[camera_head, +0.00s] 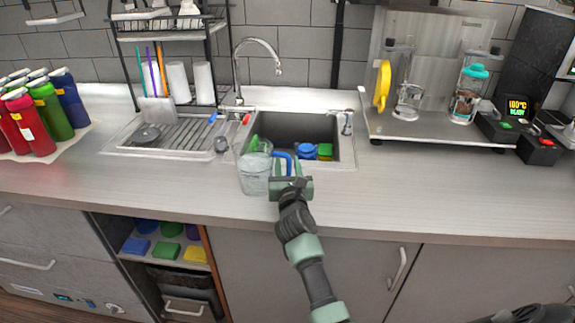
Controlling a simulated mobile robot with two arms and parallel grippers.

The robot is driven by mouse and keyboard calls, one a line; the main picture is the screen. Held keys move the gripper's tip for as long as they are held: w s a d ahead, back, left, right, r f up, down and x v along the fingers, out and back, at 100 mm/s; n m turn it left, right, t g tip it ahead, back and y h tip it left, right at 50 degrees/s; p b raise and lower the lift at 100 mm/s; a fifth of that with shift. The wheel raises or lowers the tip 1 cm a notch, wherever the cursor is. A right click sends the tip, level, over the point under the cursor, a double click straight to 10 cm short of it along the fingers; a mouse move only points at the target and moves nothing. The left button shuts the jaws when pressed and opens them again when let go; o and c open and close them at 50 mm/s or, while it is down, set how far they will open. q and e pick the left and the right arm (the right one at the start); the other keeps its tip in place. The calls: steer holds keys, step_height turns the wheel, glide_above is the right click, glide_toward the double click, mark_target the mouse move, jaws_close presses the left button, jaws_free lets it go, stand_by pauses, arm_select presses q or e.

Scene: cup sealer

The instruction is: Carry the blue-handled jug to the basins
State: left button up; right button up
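The clear jug (254,176) is upright at the counter's front, just before the sink, with its blue handle (287,158) on the right side. The gripper on the arm from lower right, my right gripper (291,181), is at the handle and appears shut on it. Its fingers partly hide the handle. I cannot tell whether the jug's base touches the counter. The grey sink basin (290,124) lies behind the jug, which covers part of its front left rim. My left gripper is not in view.
A tall faucet (258,42) stands behind the basin. Blue, yellow and green items (308,151) lie in the basin. A ribbed drainboard (180,134) with a rack above is at left. Red, green and blue bottles stand far left. A raised machine platform (430,130) is at right. Counter right of the jug is clear.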

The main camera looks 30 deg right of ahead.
steer(key=shift+r, duration=0.25)
steer(key=v, duration=1.1)
steer(key=shift+s+a+f+b, duration=0.15)
steer(key=shift+s+b, duration=0.1)
steer(key=shift+b, duration=0.15)
steer(key=shift+s, duration=0.3)
